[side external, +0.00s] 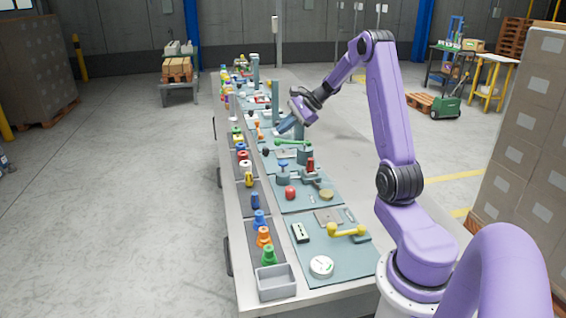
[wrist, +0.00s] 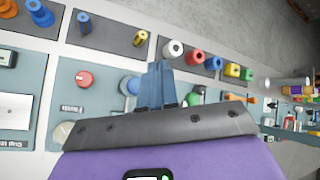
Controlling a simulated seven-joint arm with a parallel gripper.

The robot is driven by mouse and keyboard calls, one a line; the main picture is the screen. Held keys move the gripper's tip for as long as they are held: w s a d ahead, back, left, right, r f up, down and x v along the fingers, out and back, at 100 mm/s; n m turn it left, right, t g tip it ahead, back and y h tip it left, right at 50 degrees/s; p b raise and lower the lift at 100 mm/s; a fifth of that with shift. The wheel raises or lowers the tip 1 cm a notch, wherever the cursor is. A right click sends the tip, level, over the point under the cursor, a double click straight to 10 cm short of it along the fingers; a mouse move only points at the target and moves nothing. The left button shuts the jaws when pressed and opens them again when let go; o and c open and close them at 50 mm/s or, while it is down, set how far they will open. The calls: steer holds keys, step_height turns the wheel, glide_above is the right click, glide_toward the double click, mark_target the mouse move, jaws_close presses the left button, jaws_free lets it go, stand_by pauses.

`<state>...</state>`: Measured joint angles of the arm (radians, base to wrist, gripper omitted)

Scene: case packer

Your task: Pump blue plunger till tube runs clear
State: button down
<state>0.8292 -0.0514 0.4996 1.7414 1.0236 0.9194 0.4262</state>
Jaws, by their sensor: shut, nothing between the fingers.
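The blue plunger (side external: 284,164) stands upright on a grey base on a teal panel in the middle of the bench.
A red knob (side external: 290,192), a tan disc (side external: 326,194) and a red-handled fixture (side external: 310,164) share the panel. A green handle (side external: 293,142) lies behind it. A yellow handle (side external: 346,231) and a grey bin (side external: 275,282) are nearer the camera. Coloured parts line the left trays.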

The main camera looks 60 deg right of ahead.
mark_target(282, 162)
steer(key=shift+d, duration=0.4)
steer(key=shift+f, duration=0.1)
steer(key=shift+f, duration=4.3)
steer(key=shift+f, duration=0.2)
steer(key=shift+f, duration=0.25)
steer(key=shift+f, duration=1.25)
stand_by(0.3)
steer(key=shift+r, duration=1.7)
